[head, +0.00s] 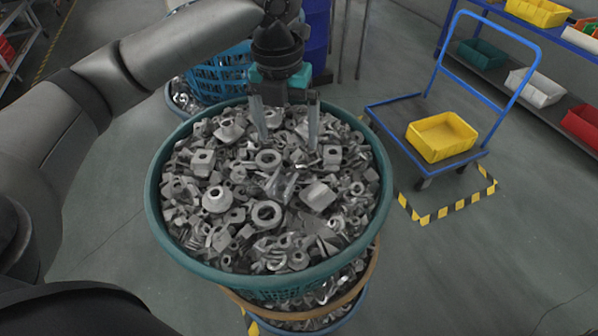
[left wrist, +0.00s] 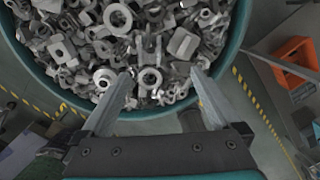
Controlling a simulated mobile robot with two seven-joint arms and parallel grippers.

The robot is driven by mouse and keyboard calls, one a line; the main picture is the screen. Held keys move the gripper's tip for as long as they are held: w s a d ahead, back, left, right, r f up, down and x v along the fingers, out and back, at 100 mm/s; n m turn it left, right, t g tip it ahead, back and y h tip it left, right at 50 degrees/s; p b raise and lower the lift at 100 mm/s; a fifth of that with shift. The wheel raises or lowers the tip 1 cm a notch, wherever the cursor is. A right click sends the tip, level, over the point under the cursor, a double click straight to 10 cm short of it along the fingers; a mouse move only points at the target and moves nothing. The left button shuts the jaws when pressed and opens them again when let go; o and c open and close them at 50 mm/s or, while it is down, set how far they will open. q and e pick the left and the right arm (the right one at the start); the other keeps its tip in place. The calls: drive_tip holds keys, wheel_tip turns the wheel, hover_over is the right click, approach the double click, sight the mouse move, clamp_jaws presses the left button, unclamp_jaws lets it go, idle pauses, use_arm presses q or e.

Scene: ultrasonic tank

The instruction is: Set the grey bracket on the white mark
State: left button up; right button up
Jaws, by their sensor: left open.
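A round teal basket (head: 158,215) is heaped with many grey metal parts, such as rings, nuts and angled pieces. A shiny angled grey piece (head: 281,184) lies near the middle of the heap; I cannot tell whether it is the grey bracket. My left gripper (head: 288,144) points down over the far half of the heap, its two fingers apart with nothing held. In the left wrist view the open fingers (left wrist: 160,76) reach over the basket's rim (left wrist: 150,113) toward the parts. No white mark can be made out. My right gripper is not in view.
A blue cart (head: 390,118) carrying a yellow bin (head: 441,136) stands to the right, beside yellow-black floor tape (head: 440,213). A shelf with coloured bins is at the upper right. Another blue basket (head: 222,78) stands behind. Grey floor at the lower right is clear.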

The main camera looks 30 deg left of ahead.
use_arm(q)
drive_tip(key=a+r+m, duration=0.1)
drive_tip(key=a, duration=0.1)
approach(282, 186)
drive_tip(key=d, duration=0.1)
drive_tip(key=shift+g, duration=0.3)
drive_tip(key=shift+s+a+f+b, duration=0.1)
drive_tip(key=shift+f+b, duration=0.05)
drive_tip(key=shift+f, duration=1.4)
drive_tip(key=shift+s+f+b, duration=0.1)
drive_tip(key=shift+f+b, duration=0.05)
drive_tip(key=shift+f, duration=1.4)
clamp_jaws()
